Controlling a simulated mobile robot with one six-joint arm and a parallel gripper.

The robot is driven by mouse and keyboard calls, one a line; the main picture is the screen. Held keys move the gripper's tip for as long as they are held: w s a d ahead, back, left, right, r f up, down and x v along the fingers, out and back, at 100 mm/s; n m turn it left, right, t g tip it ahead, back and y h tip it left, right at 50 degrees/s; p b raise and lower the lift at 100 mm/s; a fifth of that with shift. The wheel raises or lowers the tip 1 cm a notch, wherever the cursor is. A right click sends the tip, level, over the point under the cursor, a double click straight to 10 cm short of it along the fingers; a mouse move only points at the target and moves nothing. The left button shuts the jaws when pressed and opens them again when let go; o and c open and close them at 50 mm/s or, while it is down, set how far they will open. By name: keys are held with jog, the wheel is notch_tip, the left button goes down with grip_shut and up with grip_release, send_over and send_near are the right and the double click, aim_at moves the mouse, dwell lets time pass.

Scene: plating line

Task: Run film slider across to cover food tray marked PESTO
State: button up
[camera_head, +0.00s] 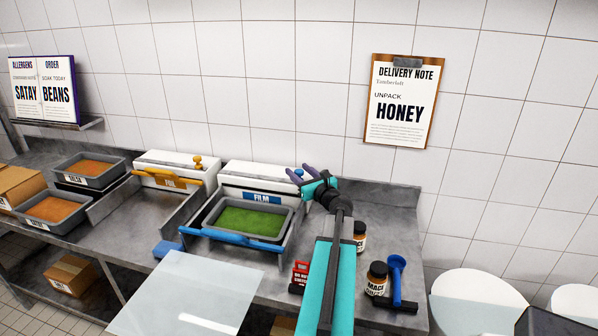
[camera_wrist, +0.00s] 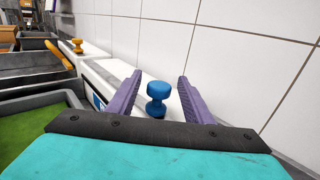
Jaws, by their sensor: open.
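The white film dispenser (camera_head: 232,177) with a blue FILM label stands at the back of the counter. Its blue knob-shaped slider (camera_wrist: 158,98) is at the dispenser's right end in the head view. A grey tray (camera_head: 291,222) of green food sits in front of it, uncovered; I cannot read a PESTO mark on it. The tray also shows in the wrist view (camera_wrist: 42,102). My gripper (camera_wrist: 160,76) is open, its purple fingers either side of the blue knob in the wrist view. I cannot tell whether they touch it.
A second dispenser (camera_head: 160,160) with a yellow knob stands to the left. Trays of orange food (camera_head: 115,169) are farther left. A blue handle bar (camera_head: 232,239) runs along the green tray's front. Jars (camera_head: 377,278) and a blue tool (camera_head: 397,270) stand right of my arm.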

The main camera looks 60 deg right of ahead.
dwell(0.3)
grip_shut()
jog(key=shift+w+a, duration=0.1)
